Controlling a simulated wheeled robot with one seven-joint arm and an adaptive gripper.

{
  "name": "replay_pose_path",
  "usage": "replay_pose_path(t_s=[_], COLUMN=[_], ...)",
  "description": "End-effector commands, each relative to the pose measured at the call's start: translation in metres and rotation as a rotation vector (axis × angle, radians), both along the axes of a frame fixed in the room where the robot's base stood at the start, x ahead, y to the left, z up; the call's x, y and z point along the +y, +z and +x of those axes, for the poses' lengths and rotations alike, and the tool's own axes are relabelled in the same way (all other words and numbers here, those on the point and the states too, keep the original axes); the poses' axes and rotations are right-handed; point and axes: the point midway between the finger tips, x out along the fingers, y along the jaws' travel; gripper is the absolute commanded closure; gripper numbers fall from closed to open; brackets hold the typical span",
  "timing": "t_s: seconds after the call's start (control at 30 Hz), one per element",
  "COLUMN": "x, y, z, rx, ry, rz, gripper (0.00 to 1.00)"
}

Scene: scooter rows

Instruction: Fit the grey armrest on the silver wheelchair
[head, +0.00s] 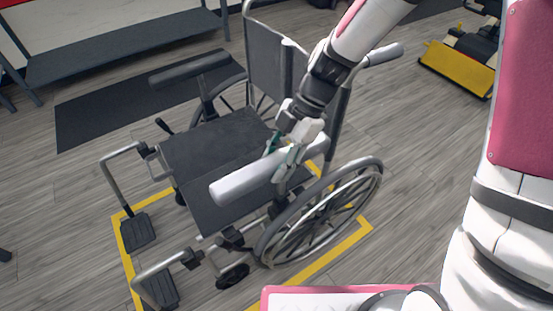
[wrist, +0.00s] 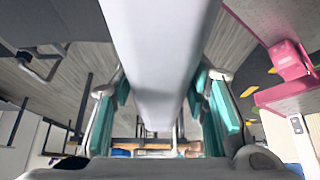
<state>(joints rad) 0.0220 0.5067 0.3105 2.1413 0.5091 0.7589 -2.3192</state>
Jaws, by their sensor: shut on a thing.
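The silver wheelchair (head: 213,143) stands on the floor with a black seat and backrest. A dark armrest (head: 190,69) is on its far side. My gripper (head: 283,150) is shut on the light grey armrest (head: 235,186), holding it over the near side of the seat, by the near wheel. In the wrist view the armrest (wrist: 160,45) runs lengthwise between the green-padded fingers of my gripper (wrist: 164,105). The near-side mount is partly hidden by the armrest and my gripper. I cannot tell whether the armrest touches the frame.
Yellow floor tape (head: 345,243) runs around the wheelchair. The near large wheel (head: 372,190) and push handle (head: 385,55) are close to my arm. A dark mat (head: 85,115) and a shelf rack (head: 120,52) lie behind. A yellow-and-black machine (head: 458,68) stands at the upper right.

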Motion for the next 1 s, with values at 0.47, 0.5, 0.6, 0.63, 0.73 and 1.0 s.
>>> replay_pose_path(t_s=[0.47, 0.5, 0.6, 0.63, 0.73, 1.0], x=[0.0, 0.0, 0.0, 0.0, 0.0, 0.0], y=[-0.018, -0.019, -0.023, -0.024, -0.026, -0.029], z=[0.0, 0.0, 0.0, 0.0, 0.0, 0.0], rx=[0.0, 0.0, 0.001, 0.001, 0.001, 0.001], ry=[-0.001, -0.001, 0.0, 0.0, 0.0, 0.0], rz=[0.0, 0.0, 0.001, 0.001, 0.001, 0.001], gripper=[1.0, 1.0, 1.0, 1.0, 1.0, 1.0])
